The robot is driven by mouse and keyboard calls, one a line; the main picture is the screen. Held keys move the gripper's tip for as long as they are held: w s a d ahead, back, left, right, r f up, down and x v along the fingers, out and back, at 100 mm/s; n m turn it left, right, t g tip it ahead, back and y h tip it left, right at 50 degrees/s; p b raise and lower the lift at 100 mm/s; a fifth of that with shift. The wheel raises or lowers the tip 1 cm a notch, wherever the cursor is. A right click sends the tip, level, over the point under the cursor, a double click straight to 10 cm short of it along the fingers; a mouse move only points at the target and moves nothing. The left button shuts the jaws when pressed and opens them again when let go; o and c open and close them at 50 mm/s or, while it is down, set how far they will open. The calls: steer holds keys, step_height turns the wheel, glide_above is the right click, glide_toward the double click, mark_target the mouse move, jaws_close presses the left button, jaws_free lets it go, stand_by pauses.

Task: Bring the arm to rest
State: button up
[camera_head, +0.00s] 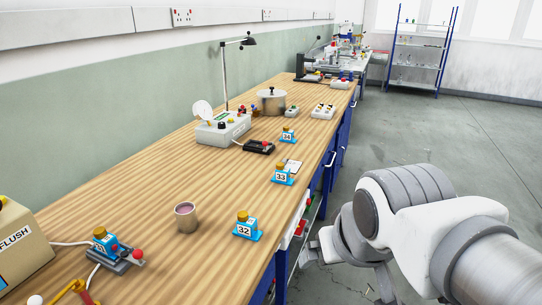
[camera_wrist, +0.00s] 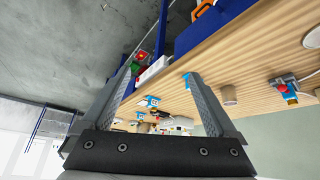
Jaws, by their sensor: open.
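My arm reaches in from the right side of the head view, beside the workbench and over the floor. My gripper (camera_wrist: 160,71) shows in the wrist view with its two fingers apart and nothing between them. Beyond the fingers are the bench edge and the things on the bench, seen at a slant. In the head view my gripper is mostly hidden behind my arm, close to the bench's front edge.
The wooden bench (camera_head: 150,185) carries blue number blocks 32 (camera_head: 246,229), 33 (camera_head: 282,177) and 34 (camera_head: 288,138), a cup (camera_head: 186,220), a pot (camera_head: 271,102) and a grey machine (camera_head: 222,130). A blue shelf rack (camera_head: 415,65) stands at the back. Floor (camera_head: 440,130) right of the bench is clear.

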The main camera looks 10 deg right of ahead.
steer(key=shift+s+a+f+g, duration=0.1)
steer(key=shift+s+a+g, duration=0.05)
steer(key=shift+s, duration=0.45)
steer(key=shift+s+a+g, duration=0.15)
steer(key=shift+s, duration=0.45)
step_height(320, 180, up, 13)
steer(key=p, duration=1.3)
